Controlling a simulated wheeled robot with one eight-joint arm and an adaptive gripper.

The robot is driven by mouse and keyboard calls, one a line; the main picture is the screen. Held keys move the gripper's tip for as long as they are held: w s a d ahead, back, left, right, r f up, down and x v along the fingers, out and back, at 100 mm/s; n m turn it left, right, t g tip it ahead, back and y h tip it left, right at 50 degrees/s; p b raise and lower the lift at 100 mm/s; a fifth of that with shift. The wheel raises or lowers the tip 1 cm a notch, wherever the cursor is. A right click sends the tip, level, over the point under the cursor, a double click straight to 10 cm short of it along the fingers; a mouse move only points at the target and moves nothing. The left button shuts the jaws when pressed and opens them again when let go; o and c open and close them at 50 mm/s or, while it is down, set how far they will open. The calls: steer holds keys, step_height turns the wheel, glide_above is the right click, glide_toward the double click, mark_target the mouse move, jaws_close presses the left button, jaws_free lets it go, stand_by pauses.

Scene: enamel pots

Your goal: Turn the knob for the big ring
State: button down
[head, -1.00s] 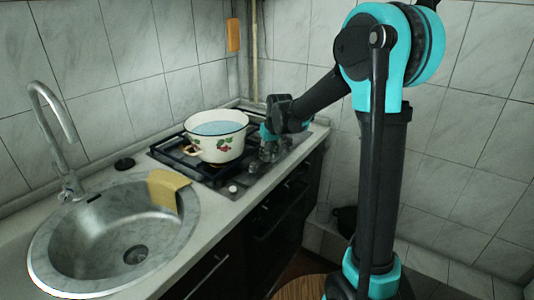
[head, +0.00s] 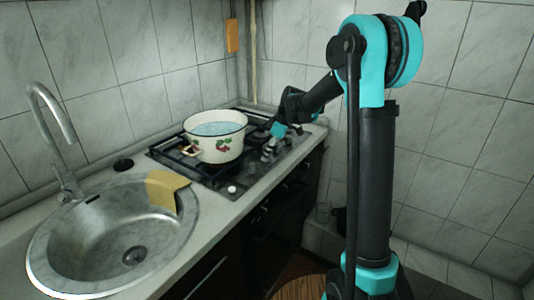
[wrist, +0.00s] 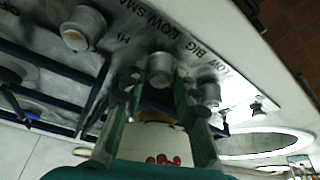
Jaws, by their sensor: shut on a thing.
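The hob (head: 215,178) stands in the counter, with a row of pale round knobs along its front metal strip. In the wrist view, one knob (wrist: 160,66) sits between the fingertips of my gripper (wrist: 158,84), and the jaws are shut on it. Printed words including LOW, BIG and SMA run beside the knobs; I cannot tell for certain which word belongs to the held knob. Another knob (wrist: 83,28) is to its left and one (wrist: 207,92) to its right. In the head view my gripper (head: 268,150) is at the hob's right part and hides the held knob.
A white enamel pot (head: 214,146) with a fruit pattern and blue contents stands on the hob grate, close to my gripper. A yellow cloth (head: 163,189) hangs over the rim of the round sink (head: 180,240). A tiled wall is behind.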

steer(key=shift+w+n+g, duration=0.15)
steer(key=shift+n+g, duration=0.65)
steer(key=shift+n, duration=1.3)
steer(key=c, duration=1.2)
jaws_free()
steer(key=shift+o, duration=0.2)
steer(key=v, duration=1.2)
